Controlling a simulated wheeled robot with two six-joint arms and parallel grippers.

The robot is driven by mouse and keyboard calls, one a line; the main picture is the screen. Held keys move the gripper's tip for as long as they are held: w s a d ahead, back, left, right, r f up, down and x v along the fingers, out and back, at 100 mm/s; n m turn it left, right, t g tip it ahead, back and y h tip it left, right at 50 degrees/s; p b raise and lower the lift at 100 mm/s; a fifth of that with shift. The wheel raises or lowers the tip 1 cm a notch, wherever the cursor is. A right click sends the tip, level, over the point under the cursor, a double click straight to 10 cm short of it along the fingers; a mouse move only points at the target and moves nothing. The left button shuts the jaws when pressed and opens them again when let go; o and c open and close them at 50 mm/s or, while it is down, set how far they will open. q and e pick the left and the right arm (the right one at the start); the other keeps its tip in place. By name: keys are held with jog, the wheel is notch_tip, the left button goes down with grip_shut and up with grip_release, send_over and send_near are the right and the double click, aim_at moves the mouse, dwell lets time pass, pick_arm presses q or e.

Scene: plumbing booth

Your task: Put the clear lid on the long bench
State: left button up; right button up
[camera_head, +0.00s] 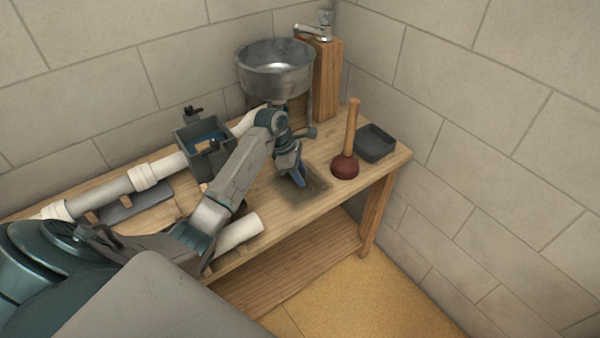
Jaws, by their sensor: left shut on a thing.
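The clear lid (314,190) shows as a thin, see-through, greyish square at the right part of the long wooden bench (269,226). My left gripper (298,179) comes down over it from the upper left and is shut on it. The fingers cover part of the lid. The lid looks flat and lies over the bench top, but I cannot tell whether it touches the wood or is held just above it. My right gripper is not in view.
A red plunger (345,166) stands upright just right of the lid, with a dark tray (375,143) beyond. A metal basin (275,70) stands behind. A dark box (203,145), a long white pipe (115,187) and a short pipe (238,232) are to the left.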

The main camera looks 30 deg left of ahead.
pick_arm(q)
jog(key=o, duration=1.1)
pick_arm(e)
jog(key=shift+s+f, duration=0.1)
pick_arm(q)
jog(key=shift+r, duration=0.15)
jog(key=p+v, duration=0.5)
jog(key=v, duration=0.7)
jog(key=shift+s, duration=0.1)
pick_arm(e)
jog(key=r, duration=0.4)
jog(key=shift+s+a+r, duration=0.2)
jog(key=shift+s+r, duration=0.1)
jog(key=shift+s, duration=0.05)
